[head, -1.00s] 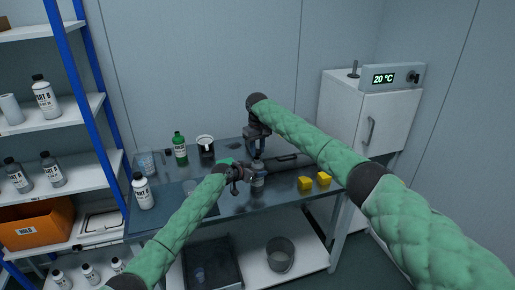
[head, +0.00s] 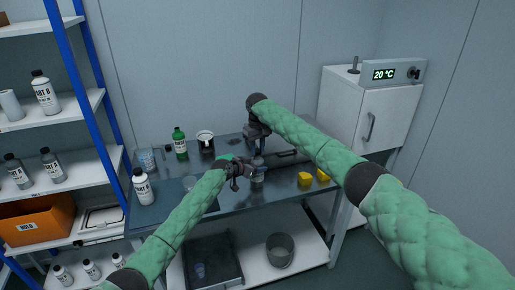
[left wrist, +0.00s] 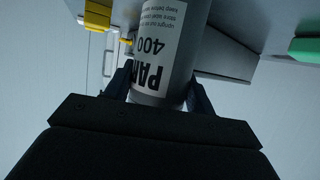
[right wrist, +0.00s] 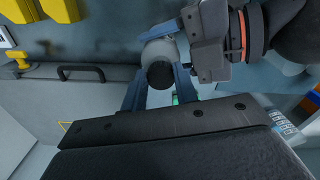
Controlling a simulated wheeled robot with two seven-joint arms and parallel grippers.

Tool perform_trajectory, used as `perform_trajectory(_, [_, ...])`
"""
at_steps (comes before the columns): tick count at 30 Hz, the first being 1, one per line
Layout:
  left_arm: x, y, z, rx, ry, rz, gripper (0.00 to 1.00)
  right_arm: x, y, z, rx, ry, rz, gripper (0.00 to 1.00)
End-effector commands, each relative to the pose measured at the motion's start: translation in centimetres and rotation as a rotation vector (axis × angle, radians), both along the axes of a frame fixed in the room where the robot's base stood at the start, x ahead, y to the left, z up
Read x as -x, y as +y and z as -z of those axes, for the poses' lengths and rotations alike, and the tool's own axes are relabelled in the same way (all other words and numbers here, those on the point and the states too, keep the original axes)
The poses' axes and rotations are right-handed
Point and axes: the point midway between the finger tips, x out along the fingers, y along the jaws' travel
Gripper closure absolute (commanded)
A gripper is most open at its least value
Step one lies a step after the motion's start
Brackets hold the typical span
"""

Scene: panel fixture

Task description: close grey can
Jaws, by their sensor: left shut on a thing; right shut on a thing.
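The grey can (head: 257,176) stands upright at the middle of the bench. In the left wrist view the can (left wrist: 160,65) shows grey with a white label, upside down in the picture. My left gripper (head: 248,170) is shut on its body from the side. It also shows in the right wrist view (right wrist: 172,38). My right gripper (head: 258,156) comes from above, its fingers on either side of a black cap (right wrist: 161,75) and shut on it. The cap is in line with the can's top; whether it is fully seated I cannot tell.
Yellow blocks (head: 304,179) sit to the right on the bench (head: 225,200). A green bottle (head: 180,143), a white-rimmed dark cup (head: 205,142) and a white bottle (head: 142,186) stand to the left. A white cabinet (head: 390,120) stands at right, shelves at left.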

Motion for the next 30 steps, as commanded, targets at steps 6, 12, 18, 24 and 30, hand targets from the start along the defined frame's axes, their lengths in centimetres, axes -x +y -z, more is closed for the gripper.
perform_trajectory(6, [0.0,0.0,0.1,-0.001,0.001,0.0,0.86,0.0,0.0,0.1,0.0,0.0,0.0,0.92])
perform_trajectory(12, [0.0,0.0,0.1,-0.001,0.001,0.0,0.86,0.0,0.0,0.4,0.0,0.0,0.0,0.92])
perform_trajectory(18, [0.0,0.0,0.1,-0.001,0.001,0.0,0.86,0.0,0.0,0.7,0.0,0.0,0.001,0.91])
perform_trajectory(24, [0.0,0.0,0.1,-0.001,0.001,0.0,0.86,0.0,0.0,1.0,0.0,0.0,0.001,0.91])
perform_trajectory(30, [0.0,0.0,0.1,-0.001,0.001,0.0,1.0,0.0,0.0,1.1,-0.001,0.001,0.017,0.92])
